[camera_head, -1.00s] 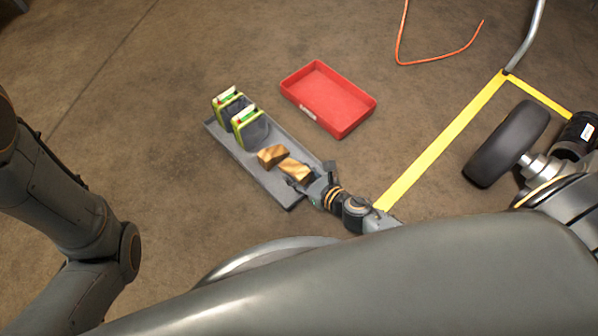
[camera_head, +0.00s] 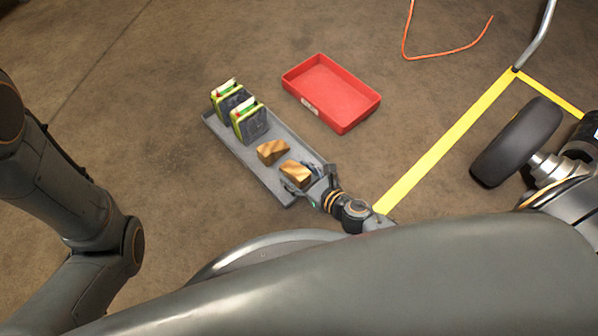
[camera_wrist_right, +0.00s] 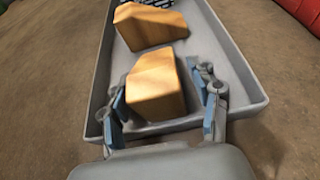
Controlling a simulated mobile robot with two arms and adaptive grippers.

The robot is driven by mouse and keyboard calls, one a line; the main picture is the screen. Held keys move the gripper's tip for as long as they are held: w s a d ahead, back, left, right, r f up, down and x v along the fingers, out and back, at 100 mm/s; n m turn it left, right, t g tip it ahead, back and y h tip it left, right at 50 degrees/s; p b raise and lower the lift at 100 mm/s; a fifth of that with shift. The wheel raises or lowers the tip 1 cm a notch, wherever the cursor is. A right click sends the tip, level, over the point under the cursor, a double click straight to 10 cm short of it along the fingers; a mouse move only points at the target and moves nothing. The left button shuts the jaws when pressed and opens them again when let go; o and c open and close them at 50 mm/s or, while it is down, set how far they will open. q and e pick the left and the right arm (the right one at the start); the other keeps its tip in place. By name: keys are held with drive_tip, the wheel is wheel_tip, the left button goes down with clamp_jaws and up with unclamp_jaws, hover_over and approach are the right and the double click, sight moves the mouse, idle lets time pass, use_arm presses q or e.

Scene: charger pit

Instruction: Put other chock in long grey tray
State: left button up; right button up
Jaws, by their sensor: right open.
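The long grey tray (camera_head: 228,143) lies on the floor and also shows in the right wrist view (camera_wrist_right: 240,78). Two wooden chocks are in it: one (camera_head: 271,151) nearer the middle, the other (camera_head: 294,173) toward the near end. The right wrist view shows the farther chock (camera_wrist_right: 148,27) and the nearer chock (camera_wrist_right: 157,86). My right gripper (camera_head: 301,179) is open around the nearer chock, with blue-padded fingers (camera_wrist_right: 163,108) on either side of it. The chock appears to rest on the tray floor. My left arm shows at the left, but its gripper is out of view.
Two green-and-black packs (camera_head: 249,122) stand at the tray's far end. A red tray (camera_head: 331,94) lies empty to the right. Yellow floor tape (camera_head: 443,142), an orange cable (camera_head: 447,51) and a black wheel (camera_head: 517,142) are farther right. The floor behind is clear.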

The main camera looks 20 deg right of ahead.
drive_tip(key=shift+r, duration=0.2)
drive_tip(key=shift+s+d+r, duration=0.1)
drive_tip(key=shift+s, duration=0.15)
drive_tip(key=v, duration=1.1)
drive_tip(key=shift+s+d, duration=0.1)
drive_tip(key=shift+s, duration=0.05)
